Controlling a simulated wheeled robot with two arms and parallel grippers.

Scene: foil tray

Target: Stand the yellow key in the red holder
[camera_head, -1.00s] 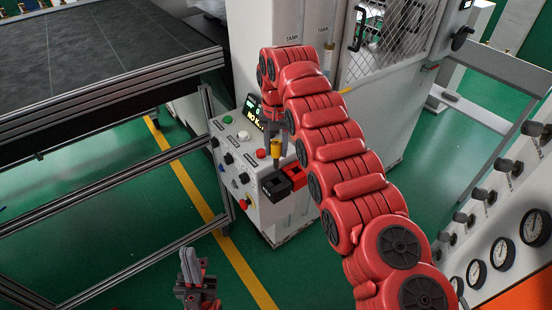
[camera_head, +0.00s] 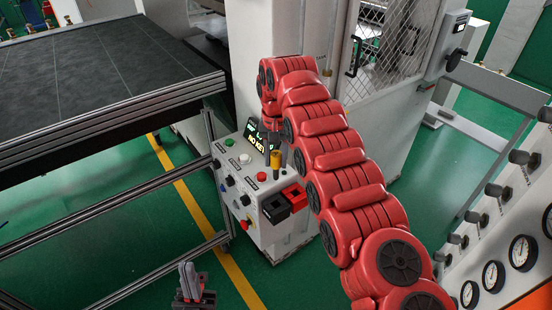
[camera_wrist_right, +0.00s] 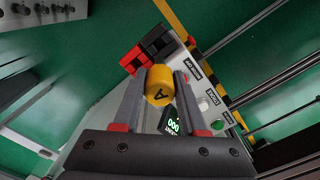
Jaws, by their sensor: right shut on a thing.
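In the right wrist view the key's round yellow end (camera_wrist_right: 159,86), marked "A", sits between the two grey fingers (camera_wrist_right: 157,98). The red holder (camera_head: 294,194) is on the box's front corner, below and right of the key, apart from it. It also shows in the wrist view (camera_wrist_right: 132,60), beyond the key. My left gripper (camera_head: 190,279) is low at the bottom of the head view, away from the box; its finger gap is unclear.
A black holder (camera_head: 276,208) adjoins the red one. The control box (camera_head: 252,178) carries buttons, knobs and a lit display (camera_head: 256,139). A dark-topped metal-framed table (camera_head: 100,75) stands left. A gauge panel (camera_head: 500,235) is at right.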

